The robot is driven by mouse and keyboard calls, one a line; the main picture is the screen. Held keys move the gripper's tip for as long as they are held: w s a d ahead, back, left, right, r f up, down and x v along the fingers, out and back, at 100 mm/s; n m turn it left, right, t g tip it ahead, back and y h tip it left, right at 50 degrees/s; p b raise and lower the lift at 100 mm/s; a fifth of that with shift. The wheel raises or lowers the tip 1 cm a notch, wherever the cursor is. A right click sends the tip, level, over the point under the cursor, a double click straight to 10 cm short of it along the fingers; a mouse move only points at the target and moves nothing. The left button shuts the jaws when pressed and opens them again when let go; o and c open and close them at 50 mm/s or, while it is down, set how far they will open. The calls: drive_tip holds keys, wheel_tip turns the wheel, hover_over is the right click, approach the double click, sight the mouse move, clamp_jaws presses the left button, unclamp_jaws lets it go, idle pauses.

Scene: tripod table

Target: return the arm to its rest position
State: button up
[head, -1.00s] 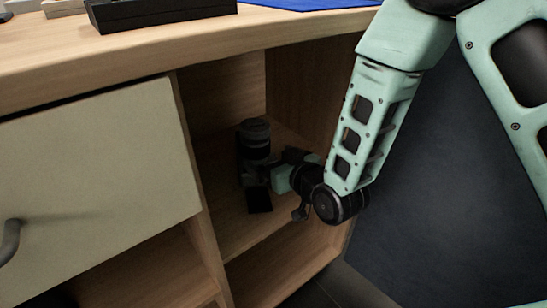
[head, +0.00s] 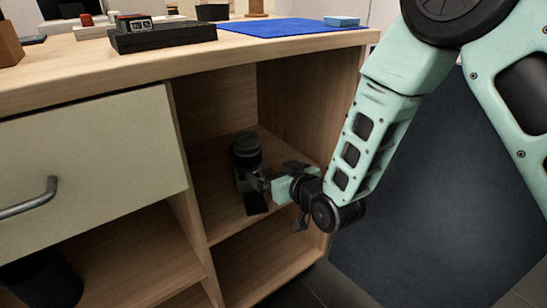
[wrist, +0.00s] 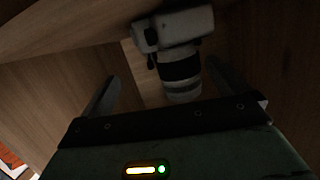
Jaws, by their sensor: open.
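My gripper (head: 254,190) is inside the upper open compartment of the wooden cabinet, with the forearm bent in from the right. In the wrist view my gripper (wrist: 162,72) is open, with its two dark fingers spread apart. A photo camera with a pale body and black lens (wrist: 178,62) shows ahead, between and beyond the fingers. In the head view the camera (head: 246,150) stands on the shelf with its dark lens upward, just beyond my gripper. Whether a finger touches it I cannot tell. Its lower part is partly hidden by the gripper.
The cabinet's right side wall (head: 310,110) and the shelf board (head: 225,215) surround the gripper closely. A closed drawer (head: 90,160) is to the left. A black box (head: 163,36) and a blue mat (head: 285,27) lie on the top. Free floor lies to the right.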

drive_tip(key=shift+s+a+r, duration=0.1)
drive_tip(key=shift+s+r, duration=0.15)
drive_tip(key=shift+r, duration=0.15)
drive_tip(key=s+d+r+n+g+h+p, duration=0.15)
drive_tip(key=s+d+r+g, duration=0.25)
drive_tip(key=s, duration=0.6)
drive_tip(key=s+d+r+g+h+p, duration=0.25)
drive_tip(key=s+d+r+g, duration=0.2)
drive_tip(key=s, duration=0.65)
drive_tip(key=s+d+r+n+g+h+p, duration=0.1)
drive_tip(key=s+d+r+g+h, duration=0.3)
drive_tip(key=s, duration=0.6)
wheel_tip(320, 180, up, 36)
drive_tip(key=p, duration=3.6)
drive_tip(key=shift+a+f+y+p, duration=0.2)
drive_tip(key=shift+y+p, duration=0.2)
drive_tip(key=shift+m+g, duration=0.25)
